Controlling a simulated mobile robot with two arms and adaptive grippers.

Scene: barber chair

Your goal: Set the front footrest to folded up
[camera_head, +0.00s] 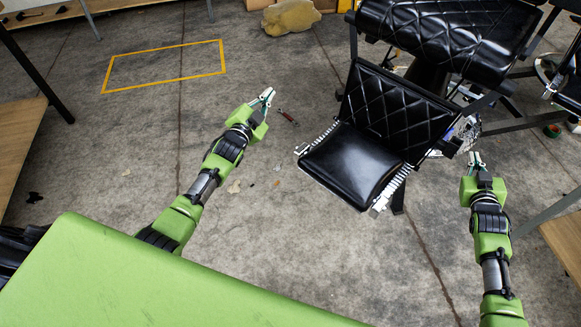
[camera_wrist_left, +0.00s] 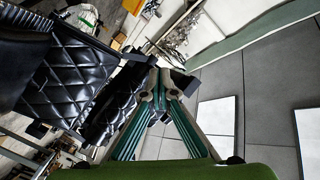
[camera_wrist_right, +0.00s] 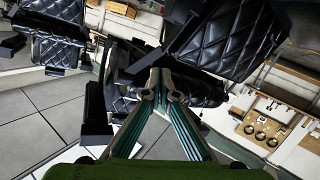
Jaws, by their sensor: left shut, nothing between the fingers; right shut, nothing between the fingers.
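The front footrest (camera_head: 352,165) is a smooth black pad with silver ridged side edges. In the head view it lies folded out toward me, at the lower edge of the quilted black leg panel (camera_head: 400,112) of the barber chair. My left gripper (camera_head: 267,97) is shut and empty, left of the footrest and apart from it. My right gripper (camera_head: 476,158) is shut and empty, right of the footrest and apart from it. The left wrist view shows quilted black padding (camera_wrist_left: 65,80) left of the fingers. The right wrist view shows quilted padding (camera_wrist_right: 225,40) at upper right.
The chair seat (camera_head: 440,35) stands behind the leg panel. A small red-handled tool (camera_head: 288,117) lies on the floor between my left gripper and the footrest. A yellow taped rectangle (camera_head: 165,68) marks clear floor at the far left. Wooden tabletops (camera_head: 20,130) stand at both sides.

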